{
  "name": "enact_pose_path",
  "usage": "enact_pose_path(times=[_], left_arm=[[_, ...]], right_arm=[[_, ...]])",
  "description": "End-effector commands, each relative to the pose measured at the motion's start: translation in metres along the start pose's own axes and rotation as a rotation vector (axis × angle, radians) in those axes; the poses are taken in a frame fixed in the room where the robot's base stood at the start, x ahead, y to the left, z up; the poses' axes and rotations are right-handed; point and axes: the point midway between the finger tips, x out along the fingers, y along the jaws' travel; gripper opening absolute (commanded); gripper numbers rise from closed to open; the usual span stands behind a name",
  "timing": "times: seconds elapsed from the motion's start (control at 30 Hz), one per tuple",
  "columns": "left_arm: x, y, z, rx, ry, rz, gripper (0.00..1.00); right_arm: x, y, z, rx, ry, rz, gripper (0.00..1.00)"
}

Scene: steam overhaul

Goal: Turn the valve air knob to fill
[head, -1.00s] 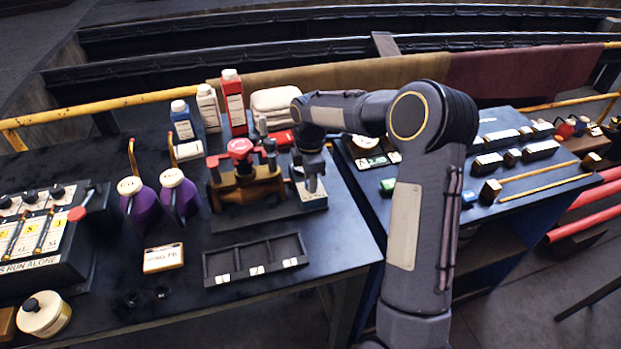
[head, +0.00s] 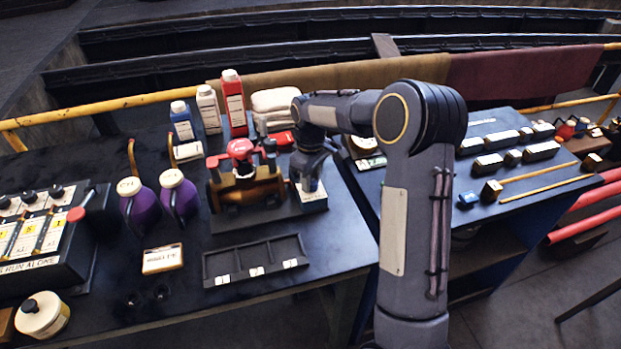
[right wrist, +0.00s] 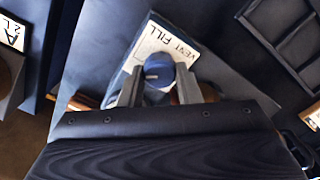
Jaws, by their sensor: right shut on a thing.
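The valve air knob (right wrist: 158,70) is a blue round knob with a short white mark, seen in the right wrist view. It sits at a pale plate (right wrist: 180,38) lettered VENT and FILL. My right gripper (right wrist: 159,82) has one finger on each side of the knob and is shut on it. The white mark points toward the left of that view; its exact setting is hard to read. In the head view my right gripper (head: 308,178) is down at the plate (head: 313,200), right of the brass valve body (head: 248,190), and largely hides the knob. My left gripper is out of view.
A red-topped part (head: 240,148) stands on the valve body. An empty dark tray (head: 255,262) lies in front, purple jugs (head: 178,195) at left, and bottles (head: 235,100) behind. A second table (head: 510,180) stands to the right.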

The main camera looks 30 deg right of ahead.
Motion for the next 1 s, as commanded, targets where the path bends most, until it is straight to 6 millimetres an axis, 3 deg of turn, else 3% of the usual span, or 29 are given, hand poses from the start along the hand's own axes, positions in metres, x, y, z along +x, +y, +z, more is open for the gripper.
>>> enact_pose_path(times=[0.3,0.77,0.8,0.97,1.0], left_arm=[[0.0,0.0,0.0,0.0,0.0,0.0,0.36],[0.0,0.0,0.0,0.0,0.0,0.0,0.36],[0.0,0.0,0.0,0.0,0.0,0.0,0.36],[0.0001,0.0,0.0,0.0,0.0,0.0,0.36],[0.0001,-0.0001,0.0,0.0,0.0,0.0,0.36]], right_arm=[[-0.0011,0.0011,-0.0001,0.097,0.001,0.003,0.08],[-0.001,0.0011,-0.0001,0.111,0.001,0.002,0.08],[-0.001,0.0011,-0.0001,0.111,0.002,0.002,0.32],[-0.0008,0.0009,0.0,0.11,0.001,0.002,0.52],[-0.0007,0.0007,0.0,0.11,0.001,0.001,0.52]])
